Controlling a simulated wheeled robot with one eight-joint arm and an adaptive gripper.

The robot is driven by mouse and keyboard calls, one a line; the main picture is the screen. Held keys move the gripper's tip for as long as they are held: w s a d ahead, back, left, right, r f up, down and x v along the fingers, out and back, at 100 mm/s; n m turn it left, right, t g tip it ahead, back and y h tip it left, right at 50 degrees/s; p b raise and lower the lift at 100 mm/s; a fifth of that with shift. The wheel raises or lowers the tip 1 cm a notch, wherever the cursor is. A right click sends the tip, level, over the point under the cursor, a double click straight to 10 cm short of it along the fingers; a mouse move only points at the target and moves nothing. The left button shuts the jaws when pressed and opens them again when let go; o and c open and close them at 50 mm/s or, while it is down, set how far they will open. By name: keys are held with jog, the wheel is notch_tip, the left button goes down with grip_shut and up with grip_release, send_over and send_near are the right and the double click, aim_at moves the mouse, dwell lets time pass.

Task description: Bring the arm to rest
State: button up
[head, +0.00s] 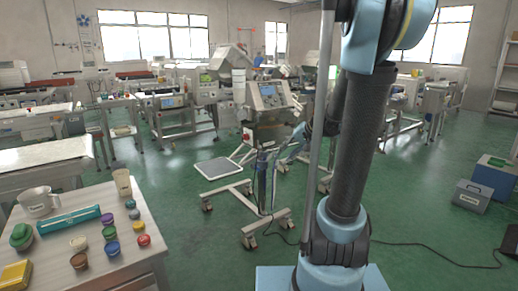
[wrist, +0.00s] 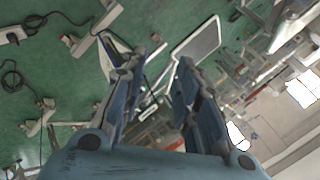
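My arm rises at the right of the centre in the head view, with its upper links folded high and partly out of the frame. My gripper (wrist: 155,68) shows in the wrist view with its two blue-and-black fingers spread apart. Nothing is held between the fingers. Behind them are the green floor and the metal detector's stand. In the head view the gripper end is partly hidden behind my arm, in front of the metal detector (head: 269,95).
A table (head: 150,240) at the lower left bears a measuring cup (head: 38,202), a teal case (head: 69,220), a beige cup (head: 122,182) and several coloured jars. The wheeled stand (head: 226,188) is ahead. Boxes (head: 471,196) stand at the right. Green floor is open between them, with a cable on it.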

jog(key=s+d+f+n+g+h, duration=0.1)
jog(key=s+d+f+h, duration=0.1)
jog(key=s, duration=0.7)
jog(key=s+d+f+n+g+h, duration=0.1)
jog(key=s+f, duration=0.3)
jog(key=s, duration=0.6)
jog(key=s+d+f+n+g+h, duration=0.1)
jog(key=s+d+f+h, duration=0.2)
jog(key=s, duration=0.6)
jog(key=shift+s+d+f, duration=0.25)
jog(key=shift+d+f, duration=0.15)
jog(key=shift+d, duration=0.15)
